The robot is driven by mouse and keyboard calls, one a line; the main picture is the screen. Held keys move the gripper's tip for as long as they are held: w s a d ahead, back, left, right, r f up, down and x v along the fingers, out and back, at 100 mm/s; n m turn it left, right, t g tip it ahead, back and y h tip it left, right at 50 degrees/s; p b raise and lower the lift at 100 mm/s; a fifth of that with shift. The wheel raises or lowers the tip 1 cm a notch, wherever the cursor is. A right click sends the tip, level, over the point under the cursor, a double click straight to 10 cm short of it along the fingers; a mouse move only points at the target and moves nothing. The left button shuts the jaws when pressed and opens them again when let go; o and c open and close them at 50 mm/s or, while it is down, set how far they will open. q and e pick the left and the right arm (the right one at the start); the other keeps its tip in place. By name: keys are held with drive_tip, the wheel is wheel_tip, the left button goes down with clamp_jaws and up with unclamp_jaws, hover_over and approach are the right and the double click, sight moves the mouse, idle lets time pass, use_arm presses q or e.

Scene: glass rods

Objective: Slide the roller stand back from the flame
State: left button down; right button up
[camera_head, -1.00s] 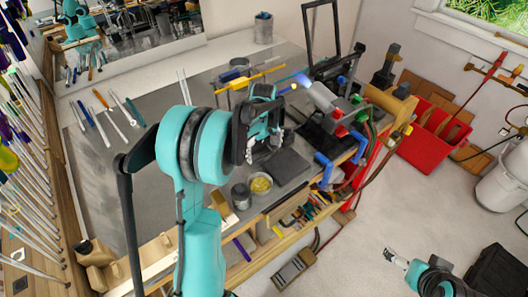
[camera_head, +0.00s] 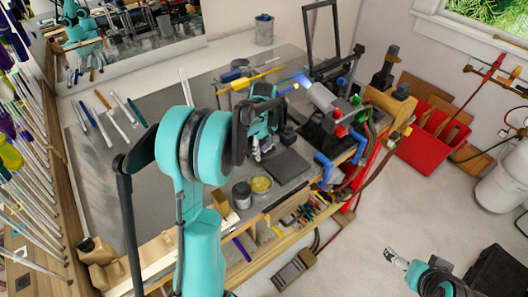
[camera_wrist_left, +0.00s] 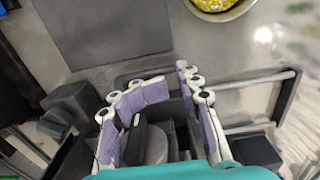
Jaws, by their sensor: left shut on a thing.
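The roller stand is a dark frame with thin metal rails (camera_wrist_left: 250,80) in the left wrist view. My left gripper (camera_wrist_left: 160,115) is shut on its dark upright block (camera_wrist_left: 178,112), with the pale segmented fingers on either side. In the head view my left gripper (camera_head: 262,147) is low over the bench beside a dark grey plate (camera_head: 287,165), and my arm hides most of the stand. The blue flame (camera_head: 287,83) comes from the torch nozzle (camera_head: 318,93), beyond and right of the gripper. My right gripper (camera_head: 391,255) is away from the bench, above the floor; its jaw state is unclear.
A yellow rod (camera_head: 262,75) lies near the flame. A dish of yellow bits (camera_head: 261,184) and a grey jar (camera_head: 241,195) are near the front edge. Several glass rods and tools (camera_head: 117,118) lie at left. Hoses (camera_head: 378,150) run along the right end.

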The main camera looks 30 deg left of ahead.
use_arm(q)
drive_tip(key=shift+d+f, duration=0.3)
drive_tip(key=shift+f, duration=0.15)
drive_tip(key=s+a, duration=0.1)
drive_tip(key=s, duration=0.1)
drive_tip(key=s+a, duration=0.1)
drive_tip(key=s, duration=0.3)
drive_tip(key=shift+s+a+b, duration=0.3)
drive_tip(key=shift+s+a, duration=0.1)
drive_tip(key=c, duration=1)
unclamp_jaws()
drive_tip(key=shift+w, duration=0.1)
drive_tip(key=o, duration=1)
drive_tip(key=shift+w+a+f, duration=0.2)
drive_tip(key=shift+w, duration=0.1)
drive_tip(key=shift+s+r, duration=0.2)
drive_tip(key=shift+r, duration=0.05)
drive_tip(key=shift+w, duration=0.1)
